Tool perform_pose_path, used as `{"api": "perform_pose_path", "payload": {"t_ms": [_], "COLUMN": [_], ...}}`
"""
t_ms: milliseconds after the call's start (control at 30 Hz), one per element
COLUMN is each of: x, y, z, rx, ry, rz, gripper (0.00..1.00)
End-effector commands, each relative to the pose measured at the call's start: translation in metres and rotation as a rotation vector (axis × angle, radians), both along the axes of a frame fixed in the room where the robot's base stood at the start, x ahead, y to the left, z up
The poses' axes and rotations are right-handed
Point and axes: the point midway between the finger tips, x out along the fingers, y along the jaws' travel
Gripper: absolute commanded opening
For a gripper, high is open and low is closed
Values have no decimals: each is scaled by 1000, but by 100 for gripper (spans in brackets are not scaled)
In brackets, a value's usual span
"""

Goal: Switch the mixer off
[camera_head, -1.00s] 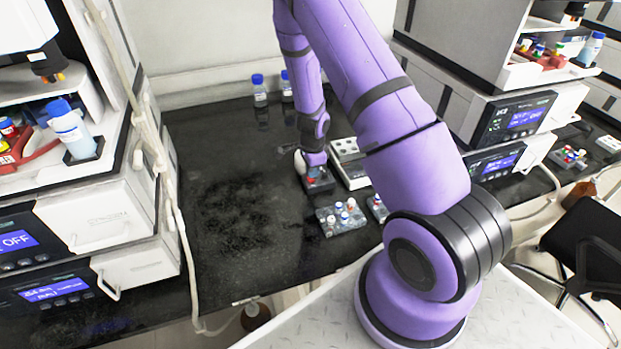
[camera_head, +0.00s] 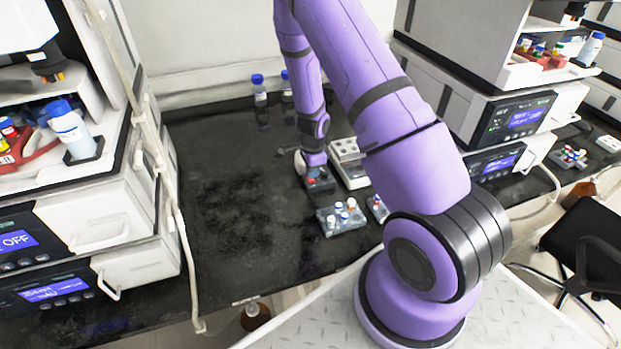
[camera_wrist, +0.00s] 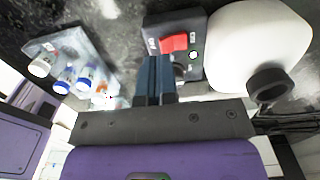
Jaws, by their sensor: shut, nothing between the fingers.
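The mixer has a dark grey base (camera_wrist: 196,27) with a red rocker switch (camera_wrist: 174,43), a dark round knob (camera_wrist: 181,70) and a small pale green-white dot beside them. A rounded white part (camera_wrist: 258,42) with a black cup (camera_wrist: 268,84) adjoins the base. In the head view the mixer (camera_head: 320,184) sits on the black bench beneath the end of my arm. My gripper (camera_wrist: 156,64) is shut and empty. Its blue fingertips are at the panel, just below the red switch in the wrist view. I cannot tell whether they touch it.
A rack of capped vials (camera_head: 341,217) stands just in front of the mixer. A pale block with wells (camera_head: 349,165) is to its right. Blue-capped bottles (camera_head: 260,90) stand by the wall. The bench left of the mixer is clear. Large instruments flank both sides.

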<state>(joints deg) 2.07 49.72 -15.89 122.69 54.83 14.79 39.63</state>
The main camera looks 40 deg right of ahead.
Motion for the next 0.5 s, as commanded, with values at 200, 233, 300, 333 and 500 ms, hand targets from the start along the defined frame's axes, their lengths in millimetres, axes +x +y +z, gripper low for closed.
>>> {"api": "perform_pose_path", "payload": {"t_ms": [200, 233, 300, 333, 500], "x": [0, 0, 0, 0, 0], "y": [0, 0, 0, 0, 0], "z": [-3, -3, -4, -5, -7], "rx": [0, 0, 0, 0, 0], "ry": [0, 0, 0, 0, 0], "rz": [0, 0, 1, 1, 1], "gripper": [0, 0, 0, 0, 0]}}
